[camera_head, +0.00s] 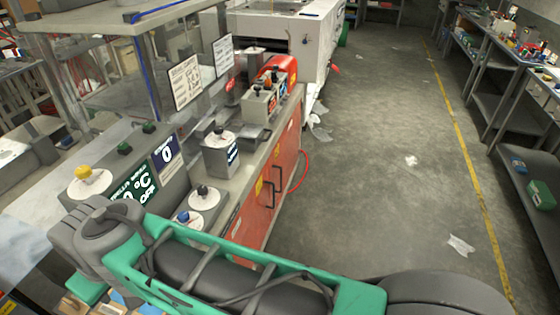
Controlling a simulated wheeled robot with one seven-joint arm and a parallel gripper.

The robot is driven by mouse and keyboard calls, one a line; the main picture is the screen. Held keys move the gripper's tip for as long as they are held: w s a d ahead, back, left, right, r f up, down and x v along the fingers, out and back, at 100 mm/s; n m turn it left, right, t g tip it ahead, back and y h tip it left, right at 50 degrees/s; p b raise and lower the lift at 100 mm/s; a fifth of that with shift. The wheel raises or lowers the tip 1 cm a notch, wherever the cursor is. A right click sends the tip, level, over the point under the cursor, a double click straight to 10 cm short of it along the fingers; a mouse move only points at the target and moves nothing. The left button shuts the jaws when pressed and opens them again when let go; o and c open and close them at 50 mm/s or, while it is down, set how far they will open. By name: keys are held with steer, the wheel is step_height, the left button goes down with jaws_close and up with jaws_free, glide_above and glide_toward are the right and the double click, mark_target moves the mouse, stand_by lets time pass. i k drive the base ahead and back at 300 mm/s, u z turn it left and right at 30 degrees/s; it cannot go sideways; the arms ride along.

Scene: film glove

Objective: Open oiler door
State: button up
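A red cabinet (252,219) under the machine counter has doors with black handles (270,194) and small yellow labels. The doors look shut. No label that I can read says oiler, so I cannot tell which door is the oiler door. My green and grey arm crosses the bottom of the view, in front of the cabinet's near end and hiding its lower part. My gripper's fingers do not show, so I cannot tell whether they are open or what they are near.
The counter holds a grey box (220,158), dials with blue (184,219) and yellow (84,173) knobs, and a clear guard. A red hose (302,172) hangs beside the cabinet. The grey floor (370,190) to the right is open, with scraps. Workbenches (490,100) line the right.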

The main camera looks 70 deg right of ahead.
mark_target(284, 156)
steer(key=z, duration=0.05)
steer(key=k, duration=1.3)
steer(key=z, duration=1.75)
steer(key=i, duration=0.5)
steer(key=z, duration=1.6)
steer(key=i, duration=1.45)
steer(key=u, duration=3.55)
steer(key=i, duration=0.25)
